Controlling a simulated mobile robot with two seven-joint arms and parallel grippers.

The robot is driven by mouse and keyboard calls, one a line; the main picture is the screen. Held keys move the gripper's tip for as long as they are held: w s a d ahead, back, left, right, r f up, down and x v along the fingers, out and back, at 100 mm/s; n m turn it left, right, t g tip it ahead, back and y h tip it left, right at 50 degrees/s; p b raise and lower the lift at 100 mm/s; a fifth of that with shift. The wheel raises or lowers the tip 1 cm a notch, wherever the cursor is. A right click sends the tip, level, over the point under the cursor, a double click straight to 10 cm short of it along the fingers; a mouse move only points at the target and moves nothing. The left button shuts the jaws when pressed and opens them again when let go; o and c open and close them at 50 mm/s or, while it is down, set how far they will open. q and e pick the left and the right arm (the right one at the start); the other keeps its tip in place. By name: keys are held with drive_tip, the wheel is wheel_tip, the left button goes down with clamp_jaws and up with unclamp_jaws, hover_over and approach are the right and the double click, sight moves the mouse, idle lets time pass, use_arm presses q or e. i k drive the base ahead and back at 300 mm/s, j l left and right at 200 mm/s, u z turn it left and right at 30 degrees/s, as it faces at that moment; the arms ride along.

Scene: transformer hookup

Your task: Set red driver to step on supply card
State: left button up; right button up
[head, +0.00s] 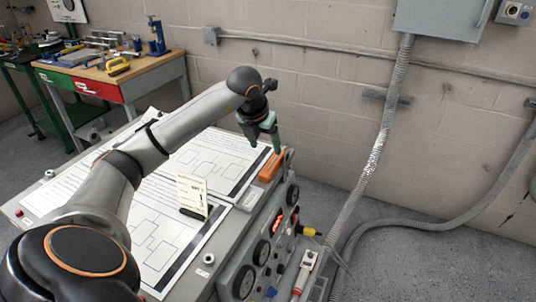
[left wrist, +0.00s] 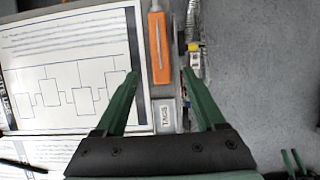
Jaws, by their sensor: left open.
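A small upright card (head: 192,195) with black print, likely the supply card, stands in a dark holder on the bench; its text is too small to read fully. A red lit display (head: 277,220) sits on the bench's front panel among black dials (head: 262,252). I cannot tell which part is the red driver. My left gripper (head: 270,138) is open and empty above an orange block (head: 271,167) at the bench's far right corner. In the left wrist view the orange block (left wrist: 160,48) lies ahead, between the spread green fingers (left wrist: 163,85). Part of my right gripper (left wrist: 292,162) shows there at lower right.
Printed diagram sheets (head: 205,162) cover the bench top. A tray labelled TAGS (left wrist: 168,117) lies near the orange block. A yellow plug (head: 308,231) and a red-and-white connector (head: 305,265) stick out at the front. A tool bench (head: 120,85) stands behind left; conduits run along the wall.

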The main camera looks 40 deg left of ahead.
sight(305, 270)
drive_tip(key=u, duration=0.95)
